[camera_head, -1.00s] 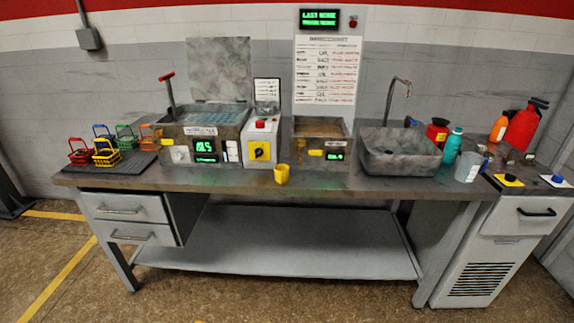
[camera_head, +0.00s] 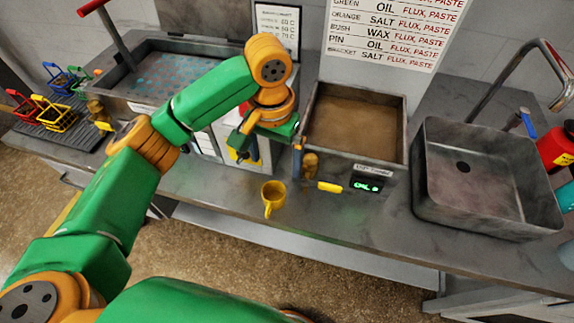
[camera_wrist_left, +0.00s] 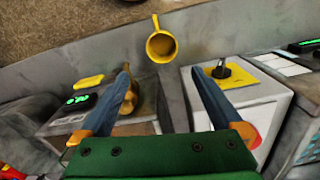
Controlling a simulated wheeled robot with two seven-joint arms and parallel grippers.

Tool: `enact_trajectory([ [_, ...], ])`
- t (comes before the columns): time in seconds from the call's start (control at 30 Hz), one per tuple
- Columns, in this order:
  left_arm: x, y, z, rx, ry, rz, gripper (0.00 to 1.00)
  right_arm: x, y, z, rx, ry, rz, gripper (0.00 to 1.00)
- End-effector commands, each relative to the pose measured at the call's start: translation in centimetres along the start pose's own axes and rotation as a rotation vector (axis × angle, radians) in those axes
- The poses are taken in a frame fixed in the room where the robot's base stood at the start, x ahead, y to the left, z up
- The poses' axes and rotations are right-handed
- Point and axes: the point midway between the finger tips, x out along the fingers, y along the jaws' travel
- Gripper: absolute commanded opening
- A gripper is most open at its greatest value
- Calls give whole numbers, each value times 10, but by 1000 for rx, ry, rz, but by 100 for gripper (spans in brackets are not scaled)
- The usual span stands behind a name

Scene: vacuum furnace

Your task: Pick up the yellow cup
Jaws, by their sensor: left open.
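The yellow cup (camera_head: 273,197) stands upright and empty near the front edge of the workbench (camera_head: 225,195), with its handle towards me. In the left wrist view the yellow cup (camera_wrist_left: 161,46) lies just beyond the fingertips, handle pointing to the top of the picture. My left gripper (camera_head: 271,150) is open, above and behind the cup, between the control box and the oil tank. In the left wrist view my left gripper (camera_wrist_left: 161,82) has its blue fingers spread wide with nothing between them. The right gripper is not in view.
The white control box (camera_head: 262,155) and the oil tank (camera_head: 398,165) with its brass tap (camera_head: 310,165) flank the gripper closely. A grey sink (camera_head: 485,205) stands right. Coloured baskets (camera_head: 55,115) sit at the far left. Bench around the cup is clear.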

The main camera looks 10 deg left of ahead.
Motion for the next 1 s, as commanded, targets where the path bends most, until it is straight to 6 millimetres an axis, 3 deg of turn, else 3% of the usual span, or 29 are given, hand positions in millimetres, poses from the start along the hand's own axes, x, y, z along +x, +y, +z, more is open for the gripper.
enact_trajectory([
  [0.13, 21, -1, 3, 2, -9, -7, 100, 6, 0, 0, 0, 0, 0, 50],
  [0.63, 110, -5, 3, 2, -6, -8, 100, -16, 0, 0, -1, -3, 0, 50],
  [0.9, 119, -5, 2, 2, -2, -8, 100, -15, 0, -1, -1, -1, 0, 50],
  [1.0, 118, -5, 2, 2, -2, -8, 76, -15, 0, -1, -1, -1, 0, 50],
])
